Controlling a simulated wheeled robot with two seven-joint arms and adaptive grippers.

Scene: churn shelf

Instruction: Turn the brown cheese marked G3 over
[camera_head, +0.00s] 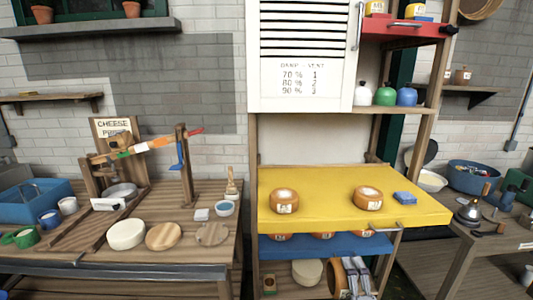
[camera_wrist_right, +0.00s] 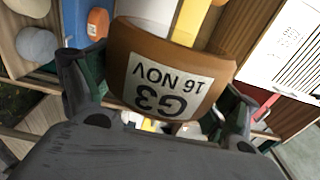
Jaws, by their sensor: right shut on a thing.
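A brown cheese (camera_wrist_right: 170,75) with a white label reading G3 and 16 NOV is between the fingers of my right gripper (camera_wrist_right: 160,105) in the right wrist view. The gripper is shut on it. The label lies upside down in that view, and the cheese looks tipped on its side. In the head view my right gripper (camera_head: 353,277) shows small at the bottom, in front of the lower shelf, with the brown cheese (camera_head: 337,280) at its left. My left gripper is not in view.
Two brown cheeses (camera_head: 284,201) and a blue block (camera_head: 405,198) stand on the yellow shelf (camera_head: 320,212). Brown cheeses (camera_head: 281,237) sit on the blue shelf (camera_head: 300,247) below. A pale cheese (camera_head: 307,272) is on the lower shelf. The yellow shelf's middle is clear.

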